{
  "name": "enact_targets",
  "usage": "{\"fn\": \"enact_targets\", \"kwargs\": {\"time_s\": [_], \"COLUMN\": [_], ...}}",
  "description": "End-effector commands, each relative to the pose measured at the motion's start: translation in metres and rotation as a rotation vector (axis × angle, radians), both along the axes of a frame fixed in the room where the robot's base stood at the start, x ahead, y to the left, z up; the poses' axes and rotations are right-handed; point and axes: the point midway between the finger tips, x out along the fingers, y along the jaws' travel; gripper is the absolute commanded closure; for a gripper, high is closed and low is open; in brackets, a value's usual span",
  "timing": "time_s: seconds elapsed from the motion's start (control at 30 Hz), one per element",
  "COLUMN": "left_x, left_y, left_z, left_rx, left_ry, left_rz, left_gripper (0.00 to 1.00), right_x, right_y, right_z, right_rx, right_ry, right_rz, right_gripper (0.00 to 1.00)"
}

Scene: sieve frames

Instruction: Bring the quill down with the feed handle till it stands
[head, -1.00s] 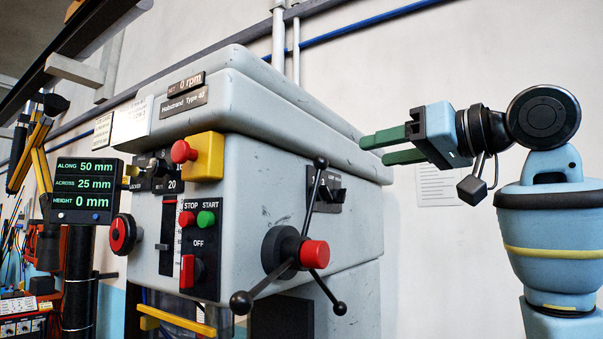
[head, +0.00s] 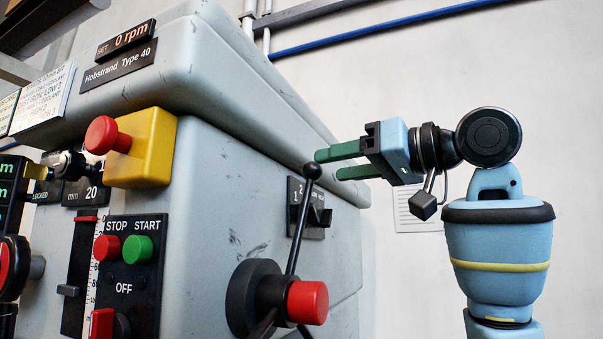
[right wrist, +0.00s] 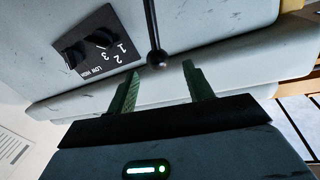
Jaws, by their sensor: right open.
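The feed handle has a black hub with a red cap (head: 308,302) on the machine's side. One spoke points up to a black ball knob (head: 312,171); the other spokes are partly cut off by the bottom edge. My right gripper (head: 329,164) is open, its green fingers pointing left close to that knob. In the right wrist view the knob (right wrist: 157,59) shows between the two open fingers (right wrist: 160,72), near their tips; contact cannot be told. The quill is out of view; a depth scale with a slider (head: 68,291) shows on the front. My left gripper is out of view.
The grey machine head (head: 235,200) fills the left and middle. A yellow box with a red button (head: 140,148), a stop/start panel (head: 130,265) and a speed selector (head: 310,212) are on it. The wall behind is bare apart from pipes and a paper sheet (head: 416,210).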

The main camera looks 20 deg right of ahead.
Motion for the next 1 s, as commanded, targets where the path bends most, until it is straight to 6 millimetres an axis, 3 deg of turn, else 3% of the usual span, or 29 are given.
{"fn": "enact_targets", "kwargs": {"time_s": [0.43, 0.87, 1.0], "left_x": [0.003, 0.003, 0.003], "left_y": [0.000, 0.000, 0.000], "left_z": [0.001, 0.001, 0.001], "left_rx": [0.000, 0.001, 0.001], "left_ry": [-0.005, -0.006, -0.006], "left_rz": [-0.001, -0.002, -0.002], "left_gripper": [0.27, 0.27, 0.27], "right_x": [0.054, 0.063, 0.063], "right_y": [0.032, 0.037, 0.037], "right_z": [-0.001, -0.001, -0.001], "right_rx": [-0.001, -0.001, -0.001], "right_ry": [0.004, 0.002, 0.002], "right_rz": [0.002, -0.001, -0.001], "right_gripper": [0.48, 0.48, 0.65]}}
